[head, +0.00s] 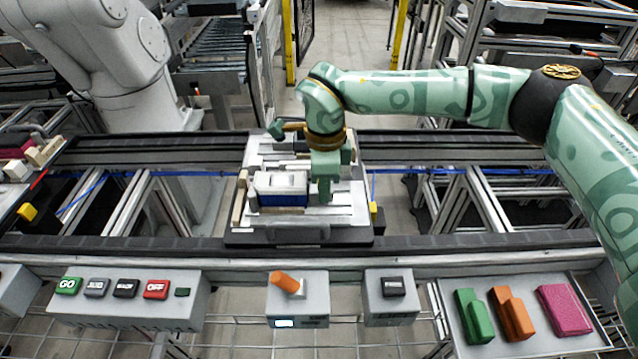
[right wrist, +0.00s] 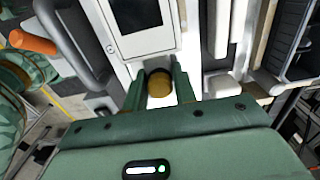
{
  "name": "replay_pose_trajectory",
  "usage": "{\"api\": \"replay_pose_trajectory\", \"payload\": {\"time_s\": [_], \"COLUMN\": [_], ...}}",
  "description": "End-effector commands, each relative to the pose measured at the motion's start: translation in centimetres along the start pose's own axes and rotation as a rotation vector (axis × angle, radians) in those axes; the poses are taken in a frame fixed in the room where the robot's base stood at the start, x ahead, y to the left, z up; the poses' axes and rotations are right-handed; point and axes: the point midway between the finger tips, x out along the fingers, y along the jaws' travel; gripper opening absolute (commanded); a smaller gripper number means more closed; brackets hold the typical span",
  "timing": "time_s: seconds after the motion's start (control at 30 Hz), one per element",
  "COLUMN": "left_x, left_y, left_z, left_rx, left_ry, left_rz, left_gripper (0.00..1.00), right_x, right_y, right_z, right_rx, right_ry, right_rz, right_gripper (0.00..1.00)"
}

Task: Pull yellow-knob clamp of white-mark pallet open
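The pallet (head: 350,237) sits on the conveyor rails in the middle of the head view. It carries a white-topped, blue-sided part (head: 283,200), also seen in the right wrist view as a white part with a dark window (right wrist: 152,42). My right gripper (head: 325,195) reaches down over the pallet, just right of the part. In the right wrist view its green fingers (right wrist: 160,78) stand either side of the yellow knob (right wrist: 159,88), which fills the gap between them. In the head view the gripper hides the knob. My left gripper is out of view.
Another fixture with a yellow tab (head: 27,211) is at the far left. In front are a button panel (head: 130,316), a box with an orange lever (head: 284,282), and a tray (head: 458,338) of coloured blocks. A white robot arm (head: 100,50) stands behind left.

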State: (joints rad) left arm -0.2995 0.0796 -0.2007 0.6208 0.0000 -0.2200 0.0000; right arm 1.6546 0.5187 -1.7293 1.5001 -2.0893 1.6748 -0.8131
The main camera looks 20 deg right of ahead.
Motion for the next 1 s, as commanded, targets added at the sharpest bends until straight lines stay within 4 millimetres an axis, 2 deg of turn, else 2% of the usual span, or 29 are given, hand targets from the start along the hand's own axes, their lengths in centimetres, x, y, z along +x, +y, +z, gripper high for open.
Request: {"api": "replay_pose_trajectory", "payload": {"time_s": [0.37,1.0], "left_x": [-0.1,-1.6], "left_y": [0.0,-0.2], "left_z": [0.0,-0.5], "left_rx": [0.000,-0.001], "left_ry": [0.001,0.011], "left_rz": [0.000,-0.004], "left_gripper": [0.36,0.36], "right_x": [-0.1,-0.1], "right_y": [0.0,-0.1], "right_z": [-0.1,-2.3], "right_rx": [0.000,0.002], "right_ry": [0.000,0.001], "right_rz": [-0.001,-0.002], "right_gripper": [0.07,0.07]}}
